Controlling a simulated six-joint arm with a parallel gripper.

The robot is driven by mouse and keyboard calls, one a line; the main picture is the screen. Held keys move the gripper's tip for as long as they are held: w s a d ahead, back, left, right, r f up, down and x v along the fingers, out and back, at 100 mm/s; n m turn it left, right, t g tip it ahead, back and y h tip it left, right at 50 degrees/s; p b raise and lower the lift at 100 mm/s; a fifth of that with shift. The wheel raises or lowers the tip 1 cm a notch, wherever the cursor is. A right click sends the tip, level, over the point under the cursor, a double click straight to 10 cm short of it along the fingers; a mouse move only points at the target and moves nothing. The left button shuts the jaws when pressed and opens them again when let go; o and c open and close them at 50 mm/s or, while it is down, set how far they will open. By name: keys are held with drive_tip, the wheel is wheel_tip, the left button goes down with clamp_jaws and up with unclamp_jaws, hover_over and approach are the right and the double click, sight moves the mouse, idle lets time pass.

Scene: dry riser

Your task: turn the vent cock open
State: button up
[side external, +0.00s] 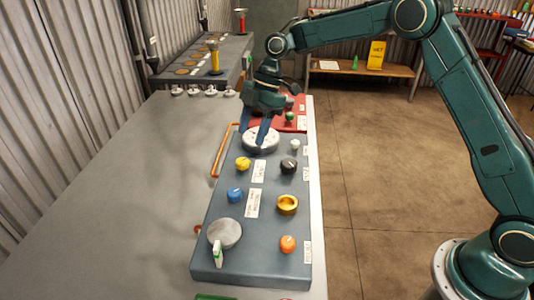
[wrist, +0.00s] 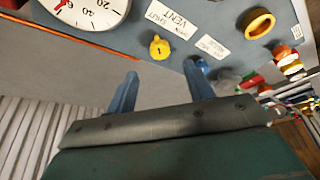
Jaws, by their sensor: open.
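The vent cock appears to be the yellow knob (side external: 243,163), beside a white label (side external: 260,171). In the wrist view the yellow knob (wrist: 160,47) has a small dark mark, and the label (wrist: 170,18) reads VENT with open and shut words. My gripper (side external: 253,141) is over the near part of the white gauge (side external: 262,146), behind the knob in the side view. In the wrist view my gripper (wrist: 160,72) has its blue fingers apart, with nothing between them. The knob lies just beyond the fingertips, and no contact shows.
The grey panel also carries a blue knob (side external: 235,195), black knob (side external: 288,166), gold ring (side external: 287,204), orange knob (side external: 287,244) and a grey disc (side external: 225,233) with a green-white handle. An orange rod (side external: 222,150) runs alongside. The bench left of it is clear.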

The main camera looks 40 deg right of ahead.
sight(243, 160)
drive_tip(key=x, duration=0.7)
drive_tip(key=shift+a+f, duration=0.1)
drive_tip(key=shift+f, duration=0.15)
drive_tip(key=c, duration=1)
drive_tip(key=shift+o, duration=0.2)
